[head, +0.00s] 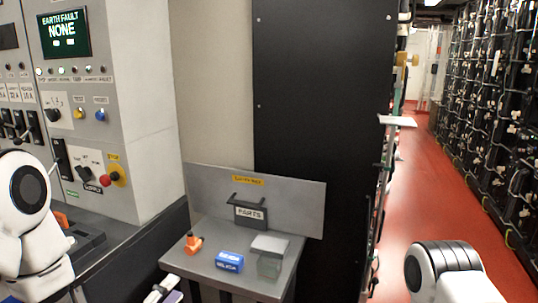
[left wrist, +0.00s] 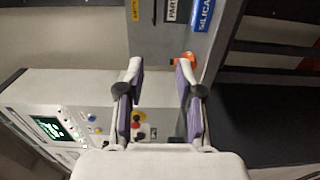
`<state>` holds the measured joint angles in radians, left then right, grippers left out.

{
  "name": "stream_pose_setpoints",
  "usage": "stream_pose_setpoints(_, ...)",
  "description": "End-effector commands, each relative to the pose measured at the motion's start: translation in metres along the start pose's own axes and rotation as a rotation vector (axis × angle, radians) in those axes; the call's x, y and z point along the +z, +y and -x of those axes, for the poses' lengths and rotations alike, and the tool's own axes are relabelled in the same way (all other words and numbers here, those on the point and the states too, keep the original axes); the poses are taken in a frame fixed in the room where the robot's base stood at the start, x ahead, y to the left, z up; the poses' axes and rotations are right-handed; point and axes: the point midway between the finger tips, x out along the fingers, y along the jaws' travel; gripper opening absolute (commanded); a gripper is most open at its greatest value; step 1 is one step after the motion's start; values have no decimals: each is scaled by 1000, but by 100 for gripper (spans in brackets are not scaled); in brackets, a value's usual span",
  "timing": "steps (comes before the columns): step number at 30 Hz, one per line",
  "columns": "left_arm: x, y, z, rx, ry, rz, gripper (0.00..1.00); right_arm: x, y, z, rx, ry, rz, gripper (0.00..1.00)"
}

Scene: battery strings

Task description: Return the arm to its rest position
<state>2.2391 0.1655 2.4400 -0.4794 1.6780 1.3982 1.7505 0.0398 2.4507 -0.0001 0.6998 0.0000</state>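My left arm (head: 30,215) comes in at the left edge of the head view. Part of my left gripper (head: 164,291) shows at the bottom edge, in front of the small grey table. In the left wrist view my left gripper (left wrist: 158,80) has its two purple-lined fingers spread wide with nothing between them. My right arm (head: 450,272) shows at the bottom right of the head view as a white and dark joint; its gripper is out of view.
The grey table (head: 205,268) holds an orange item (head: 193,244), a blue box (head: 229,261), a lidded clear container (head: 270,263) and a "PARTS" holder (head: 249,213). A control cabinet (head: 145,150) stands left. Battery racks (head: 495,130) line the right; the red aisle (head: 405,200) is clear.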

Motion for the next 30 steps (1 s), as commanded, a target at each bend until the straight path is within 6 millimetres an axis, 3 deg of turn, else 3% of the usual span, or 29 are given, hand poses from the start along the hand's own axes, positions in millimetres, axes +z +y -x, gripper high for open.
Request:
stream_pose_setpoints(8, 12, -72, 16, -159, -5, 29, 36, 0, 0, 0, 0, 1, 0, 40)
stream_pose_setpoints(14, 19, -150, 45, -395, 1, -34, 36, 0, 0, 0, 0, 0, 0, 40)
stream_pose_setpoints(17, 24, -200, 73, -576, -23, -136, 36, 0, 0, 0, 0, 0, 0, 40)
stream_pose_setpoints(19, 28, -241, 104, -745, -70, -246, 36, 0, 0, 0, 0, 1, 0, 40)
stream_pose_setpoints(21, 34, -283, 149, -956, -174, -401, 36, 0, 0, 0, 0, 1, 0, 40)
stream_pose_setpoints(23, 37, -310, 192, -1140, -324, -557, 36, 0, 0, 0, 0, 1, 0, 40)
stream_pose_setpoints(24, 38, -319, 215, -1233, -436, -652, 36, 0, 0, 0, 0, 1, 0, 40)
stream_pose_setpoints(27, 40, -326, 251, -1350, -686, -809, 36, 0, 0, 0, 0, 0, 0, 40)
stream_pose_setpoints(30, 44, -327, 267, -1365, -851, -893, 36, 0, 0, 0, 0, 0, 0, 40)
